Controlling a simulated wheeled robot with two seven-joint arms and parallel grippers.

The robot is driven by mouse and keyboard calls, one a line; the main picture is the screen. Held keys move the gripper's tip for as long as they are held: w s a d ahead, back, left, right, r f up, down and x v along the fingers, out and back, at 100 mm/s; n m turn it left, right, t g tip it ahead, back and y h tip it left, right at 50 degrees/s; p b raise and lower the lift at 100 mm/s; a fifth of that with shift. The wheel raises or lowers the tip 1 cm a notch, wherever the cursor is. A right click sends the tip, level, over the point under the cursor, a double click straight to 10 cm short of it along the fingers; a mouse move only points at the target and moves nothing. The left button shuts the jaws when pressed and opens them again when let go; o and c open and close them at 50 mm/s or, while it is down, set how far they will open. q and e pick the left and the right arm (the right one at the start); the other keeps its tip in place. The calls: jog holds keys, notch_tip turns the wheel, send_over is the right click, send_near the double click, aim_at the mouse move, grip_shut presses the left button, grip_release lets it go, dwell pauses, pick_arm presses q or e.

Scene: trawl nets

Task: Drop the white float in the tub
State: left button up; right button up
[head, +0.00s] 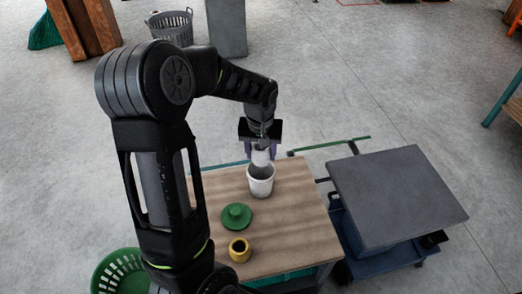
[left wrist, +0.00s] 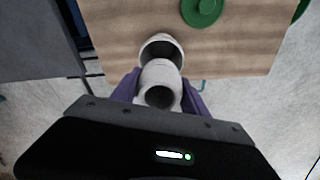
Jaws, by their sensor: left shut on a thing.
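The white float (head: 261,158) is a pale, hollow-ended cylinder. My left gripper (head: 260,151) is shut on it with purple fingers at its sides. The white tub (head: 261,188) stands upright on the wooden table (head: 300,228), directly below the float in the head view. In the left wrist view the float (left wrist: 160,76) sits between the fingers and overlaps the near side of the tub (left wrist: 161,42), hiding part of its opening. I cannot tell whether the float's lower end is inside the rim. My right gripper is not in view.
A green knobbed disc (head: 237,217) and a yellow ring-shaped pot (head: 240,250) stand on the table in front of the tub. A grey-topped cart (head: 395,195) is to the right. A green basket (head: 120,272) is at lower left. The table's right side is bare.

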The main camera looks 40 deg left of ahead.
pick_arm(q)
jog(key=shift+f+b, duration=0.85)
jog(key=shift+f, duration=0.6)
jog(key=o, duration=1.4)
jog(key=shift+o, duration=0.2)
jog(key=r, duration=0.5)
jog(key=r+p, duration=0.1)
jog(key=r, duration=0.1)
jog(key=shift+s+d+r, duration=0.3)
jog(key=shift+s+r, duration=0.1)
